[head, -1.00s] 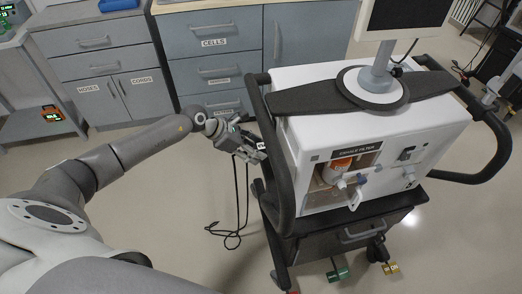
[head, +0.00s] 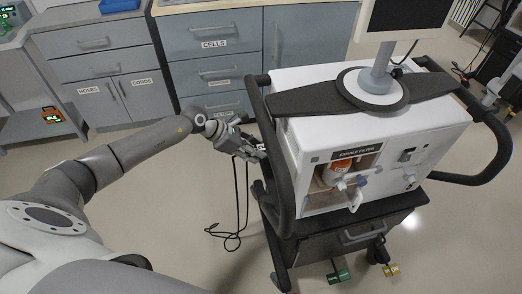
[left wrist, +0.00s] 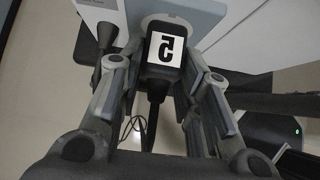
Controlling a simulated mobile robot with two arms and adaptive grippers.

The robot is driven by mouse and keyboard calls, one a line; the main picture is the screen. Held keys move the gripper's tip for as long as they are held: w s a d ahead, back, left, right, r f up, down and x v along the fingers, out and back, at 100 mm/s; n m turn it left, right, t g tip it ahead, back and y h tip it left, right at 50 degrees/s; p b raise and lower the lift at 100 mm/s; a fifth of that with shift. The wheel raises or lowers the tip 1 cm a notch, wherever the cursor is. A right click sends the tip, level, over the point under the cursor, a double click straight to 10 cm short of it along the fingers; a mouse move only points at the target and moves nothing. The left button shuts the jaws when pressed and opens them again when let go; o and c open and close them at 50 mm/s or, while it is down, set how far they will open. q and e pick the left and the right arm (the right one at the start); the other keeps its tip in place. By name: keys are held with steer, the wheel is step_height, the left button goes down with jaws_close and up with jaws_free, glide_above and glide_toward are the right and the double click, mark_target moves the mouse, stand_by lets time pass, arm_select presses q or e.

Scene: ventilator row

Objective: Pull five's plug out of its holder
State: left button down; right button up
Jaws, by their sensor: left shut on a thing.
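In the left wrist view, five's plug (left wrist: 165,50) is dark, with a white label showing an upside-down 5. Its black cord hangs down below it. My left gripper (left wrist: 158,78) has one finger on each side of the plug and is shut on it. The plug is too small to make out there. The holder is not clear in either view, so I cannot tell how far the plug sits in it. My right gripper is out of view.
A thin black cord (head: 236,200) hangs from near the gripper to the floor. The cart's dark side handle (head: 270,130) is close to the gripper. Grey drawer cabinets (head: 213,72) stand behind.

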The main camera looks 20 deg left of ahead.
arm_select(q)
steer(key=shift+s+a, duration=0.1)
steer(key=shift+a, duration=0.1)
stand_by(0.5)
steer(key=shift+s+a+b, duration=0.25)
steer(key=shift+s+a, duration=0.55)
steer(key=shift+a, duration=0.2)
steer(key=shift+s+a+b, duration=0.25)
steer(key=shift+s+a, duration=0.55)
steer(key=shift+a, duration=0.2)
